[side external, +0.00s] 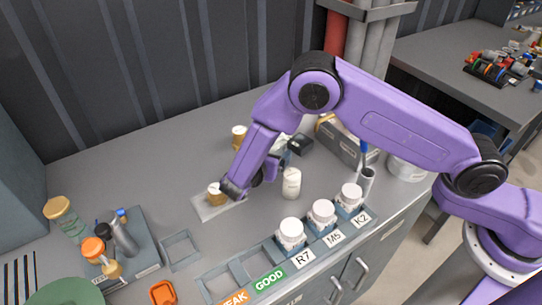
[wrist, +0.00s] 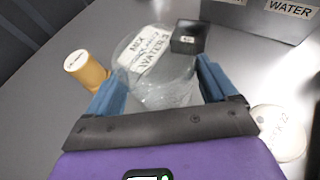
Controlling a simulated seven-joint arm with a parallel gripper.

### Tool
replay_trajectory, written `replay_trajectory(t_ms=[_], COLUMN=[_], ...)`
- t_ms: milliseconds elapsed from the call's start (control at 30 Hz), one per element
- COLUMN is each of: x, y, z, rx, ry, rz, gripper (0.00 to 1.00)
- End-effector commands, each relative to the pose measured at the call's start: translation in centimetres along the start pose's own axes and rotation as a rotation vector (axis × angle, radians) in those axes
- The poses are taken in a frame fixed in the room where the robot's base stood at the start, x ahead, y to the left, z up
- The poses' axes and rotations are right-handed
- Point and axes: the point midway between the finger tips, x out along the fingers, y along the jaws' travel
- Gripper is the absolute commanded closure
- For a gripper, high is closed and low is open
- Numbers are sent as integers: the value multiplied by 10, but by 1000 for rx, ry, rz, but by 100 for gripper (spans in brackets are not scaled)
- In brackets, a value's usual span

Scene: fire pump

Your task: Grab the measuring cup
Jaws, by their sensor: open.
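The measuring cup (wrist: 160,75) is a clear see-through vessel with a white label reading MIX and WATER. In the wrist view it stands between the two blue fingers of my gripper (wrist: 160,80), which are apart on its left and right sides. Whether either finger touches it, I cannot tell. In the side view my gripper (side external: 277,160) is low over the table, and my arm hides most of the cup there.
A small black box (wrist: 187,37) stands just beyond the cup. A gold-coloured bottle (wrist: 86,70) is to its left, and a white bottle (side external: 291,183) is close on the right. A grey WATER box (side external: 345,143) is behind. Labelled white-capped jars (side external: 322,215) line the front.

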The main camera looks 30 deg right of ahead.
Motion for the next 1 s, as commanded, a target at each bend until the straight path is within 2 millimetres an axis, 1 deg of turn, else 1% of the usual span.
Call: replay_trajectory(t_ms=[33, 100, 333, 367, 400, 467, 500, 833, 1000], x=[8, 15, 17, 17, 17, 17, 17, 16, 13], y=[0, 0, 0, 0, 0, 0, 0, 0, 0], z=[0, 0, 0, 0, 0, 0, 0, 2, 11], rx=[1, 1, 1, 1, 1, 1, 1, 1, 2], ry=[0, 0, 0, 0, 0, 0, 0, 0, 0], rz=[-2, -1, 1, 1, 1, 1, 1, 1, 1], gripper=[14, 14, 14, 18, 31, 50, 53, 53, 53])
